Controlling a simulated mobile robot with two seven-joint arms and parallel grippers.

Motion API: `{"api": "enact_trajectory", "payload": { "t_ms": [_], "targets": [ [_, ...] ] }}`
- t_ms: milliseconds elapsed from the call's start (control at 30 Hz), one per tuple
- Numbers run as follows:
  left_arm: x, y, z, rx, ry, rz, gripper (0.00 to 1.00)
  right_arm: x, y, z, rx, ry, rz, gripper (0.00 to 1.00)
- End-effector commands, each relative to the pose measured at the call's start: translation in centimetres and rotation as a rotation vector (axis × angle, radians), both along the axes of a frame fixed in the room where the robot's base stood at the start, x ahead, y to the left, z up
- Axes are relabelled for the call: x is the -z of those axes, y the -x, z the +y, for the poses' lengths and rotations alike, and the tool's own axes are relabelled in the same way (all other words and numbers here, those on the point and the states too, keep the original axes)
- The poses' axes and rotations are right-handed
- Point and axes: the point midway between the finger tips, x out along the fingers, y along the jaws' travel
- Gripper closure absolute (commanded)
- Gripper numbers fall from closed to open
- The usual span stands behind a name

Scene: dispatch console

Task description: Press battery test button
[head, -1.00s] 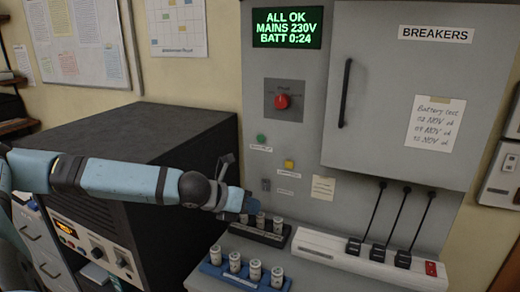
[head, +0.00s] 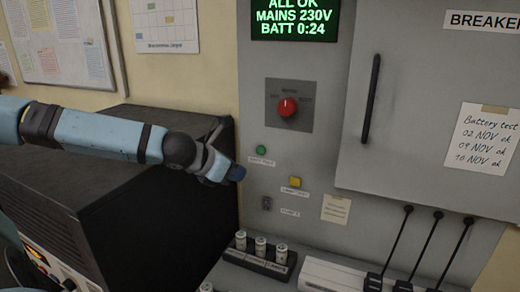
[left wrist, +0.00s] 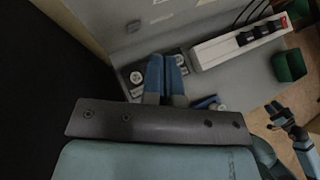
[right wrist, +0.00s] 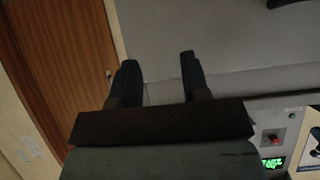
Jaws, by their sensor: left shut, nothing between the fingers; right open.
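The label under the green one is hard to read; the yellow one's seems to say lamp test. My left gripper (head: 238,173) is shut and empty, just below and left of the green button. I cannot tell its gap to the panel. In the left wrist view its blue fingers (left wrist: 166,70) are together. In the right wrist view my right gripper (right wrist: 158,62) is open and empty.
A red rotary knob (head: 288,107) and a green-text display (head: 292,18) are above the buttons. A dark rack of white cylinders (head: 260,263) and a power strip (head: 330,276) with upright black cables are below. A large dark cabinet (head: 130,190) stands left, under my left arm.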

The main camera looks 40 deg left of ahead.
Motion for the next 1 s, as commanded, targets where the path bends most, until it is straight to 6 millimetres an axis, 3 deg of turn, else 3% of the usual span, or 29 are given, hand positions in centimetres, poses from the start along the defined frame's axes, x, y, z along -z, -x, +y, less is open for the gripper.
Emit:
{"api": "enact_trajectory", "payload": {
  "t_ms": [367,867,1000],
  "targets": [
    [-0.3,-0.7,0.2,0.000,0.004,-0.003,1.00,-0.2,0.3,-0.4,0.000,0.009,0.010,0.57],
    [-0.3,-5.8,1.7,-0.001,0.007,-0.002,1.00,-4.2,0.1,0.1,-0.002,-0.001,-0.001,0.57],
    [-0.8,-7.1,2.3,-0.002,0.005,-0.002,1.00,-6.2,0.1,0.0,-0.001,0.001,0.001,0.57]
  ]
}}
